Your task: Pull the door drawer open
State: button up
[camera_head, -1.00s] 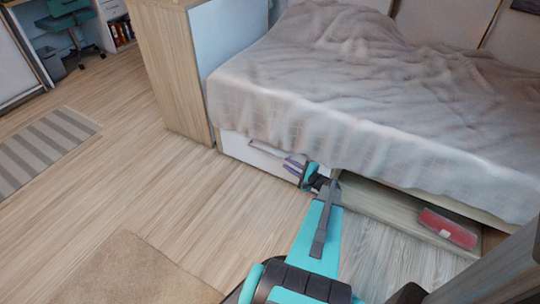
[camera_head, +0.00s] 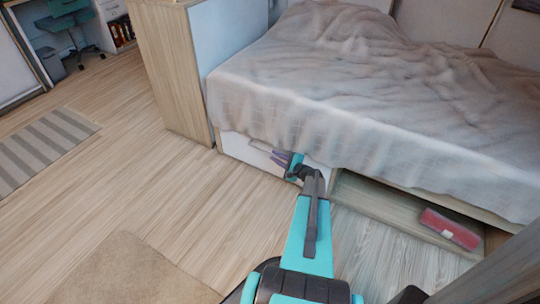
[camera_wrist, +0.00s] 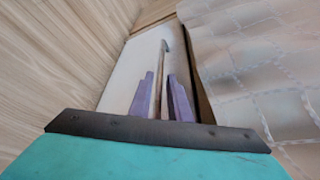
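The drawer has a white front (camera_head: 236,148) low under the bed, partly hidden by the hanging blanket and my arm. It also shows in the wrist view (camera_wrist: 127,72). A long thin bar handle (camera_wrist: 164,62) runs along the front. In the head view, my gripper (camera_head: 282,158) is at the right part of the drawer front. In the wrist view, the two purple fingers of my gripper (camera_wrist: 163,98) are apart, one on each side of the handle's near end. I cannot tell whether either finger touches the handle. The drawer looks shut.
The grey blanket (camera_head: 350,90) hangs close beside my gripper. Right of the drawer is an open space under the bed with a red box (camera_head: 450,228). A wooden cabinet (camera_head: 172,75) stands left of the bed. The floor (camera_head: 170,195) before the drawer is clear.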

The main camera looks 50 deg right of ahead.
aim_at(270, 153)
jog(key=shift+b+x, duration=0.45)
jog(key=shift+x, duration=1.85)
grip_shut()
